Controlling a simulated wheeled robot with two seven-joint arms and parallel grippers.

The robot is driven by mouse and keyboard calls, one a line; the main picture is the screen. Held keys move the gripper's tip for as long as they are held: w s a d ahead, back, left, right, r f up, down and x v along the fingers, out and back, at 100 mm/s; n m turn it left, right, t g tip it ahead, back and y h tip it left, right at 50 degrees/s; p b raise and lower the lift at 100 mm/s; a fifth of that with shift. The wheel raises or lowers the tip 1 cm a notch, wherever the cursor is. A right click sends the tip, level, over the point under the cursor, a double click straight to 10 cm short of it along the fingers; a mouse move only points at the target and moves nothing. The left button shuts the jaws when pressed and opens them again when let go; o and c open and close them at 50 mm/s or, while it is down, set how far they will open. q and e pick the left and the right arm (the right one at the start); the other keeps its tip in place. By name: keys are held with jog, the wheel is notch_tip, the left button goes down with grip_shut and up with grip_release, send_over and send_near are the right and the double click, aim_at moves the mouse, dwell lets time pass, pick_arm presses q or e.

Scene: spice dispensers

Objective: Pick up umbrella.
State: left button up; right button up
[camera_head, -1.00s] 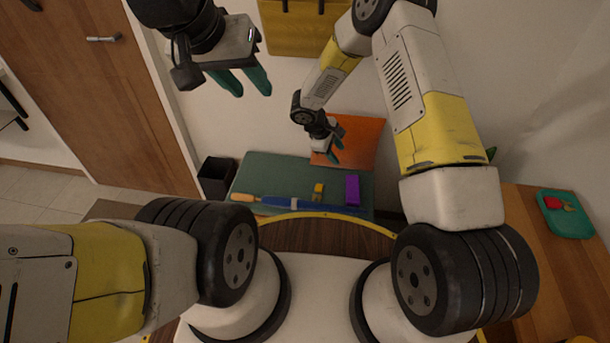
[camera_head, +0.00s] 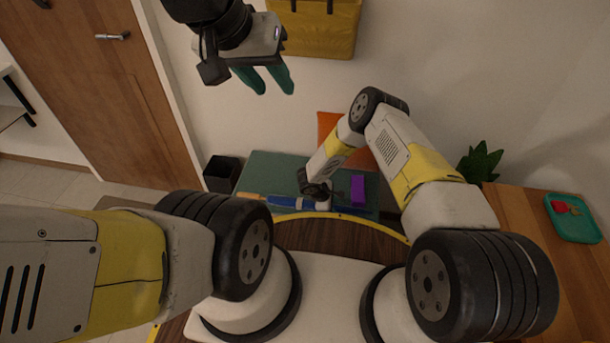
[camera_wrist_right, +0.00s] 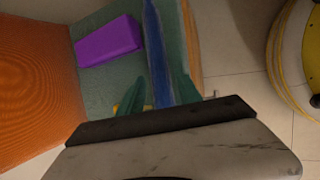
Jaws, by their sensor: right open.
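In the right wrist view the blue umbrella (camera_wrist_right: 156,50) runs between the two green fingers of my right gripper (camera_wrist_right: 160,78). That gripper is open, with a finger on either side of the umbrella; contact cannot be told. In the head view its fingers are hidden. My left gripper (camera_head: 276,92) is open and empty, high at upper left, away from the bench.
A purple block (camera_head: 357,190) lies beside the umbrella. A yellow object is mostly hidden behind a right finger. An orange panel (camera_wrist_right: 35,80) stands behind the bench. A black bin (camera_head: 220,174) is at its left. A wooden table (camera_head: 530,240) with a green tray (camera_head: 573,232) is at right.

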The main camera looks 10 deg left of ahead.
jog(key=shift+x, duration=0.9)
jog(key=shift+c, duration=0.4)
grip_shut()
jog(key=shift+r, duration=0.2)
